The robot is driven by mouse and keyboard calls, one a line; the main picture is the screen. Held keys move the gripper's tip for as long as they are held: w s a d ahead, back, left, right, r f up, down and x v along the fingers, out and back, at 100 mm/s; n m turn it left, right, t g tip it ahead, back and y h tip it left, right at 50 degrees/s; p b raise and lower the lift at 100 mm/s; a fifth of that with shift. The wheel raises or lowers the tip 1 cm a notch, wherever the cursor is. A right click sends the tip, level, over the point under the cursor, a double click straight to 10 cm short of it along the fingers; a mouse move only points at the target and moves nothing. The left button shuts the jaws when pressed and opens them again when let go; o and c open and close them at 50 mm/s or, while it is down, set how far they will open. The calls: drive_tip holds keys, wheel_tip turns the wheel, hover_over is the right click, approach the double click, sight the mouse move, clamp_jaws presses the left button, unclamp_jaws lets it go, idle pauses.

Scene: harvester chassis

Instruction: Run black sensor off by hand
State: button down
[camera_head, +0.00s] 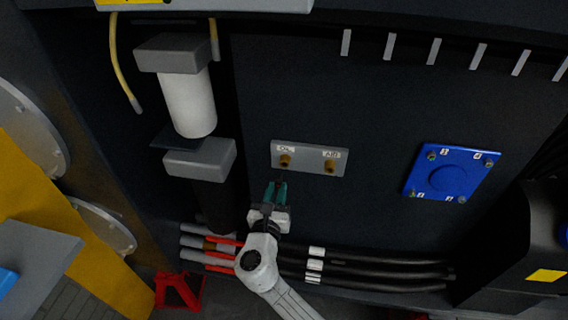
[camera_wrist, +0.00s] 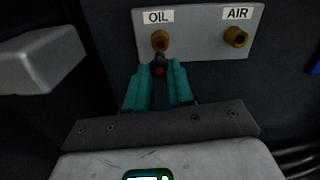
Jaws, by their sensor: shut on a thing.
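The black sensor (camera_wrist: 159,61), with a red spot on its near end, sits between my gripper's teal fingertips in the wrist view. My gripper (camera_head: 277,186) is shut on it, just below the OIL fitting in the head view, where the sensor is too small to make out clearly. The brass OIL fitting (camera_wrist: 161,39) is directly behind the sensor, whose top overlaps its lower edge. I cannot tell whether they are joined or only lined up. The brass AIR fitting (camera_wrist: 236,37) is bare, on the same grey plate (camera_head: 309,155).
A white cylinder (camera_head: 190,103) between grey blocks stands left of the plate. A blue bolted cover (camera_head: 451,172) is to the right. The dark panel around the plate is clear.

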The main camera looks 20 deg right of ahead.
drive_tip(key=shift+v, duration=2.55)
drive_tip(key=shift+f, duration=0.1)
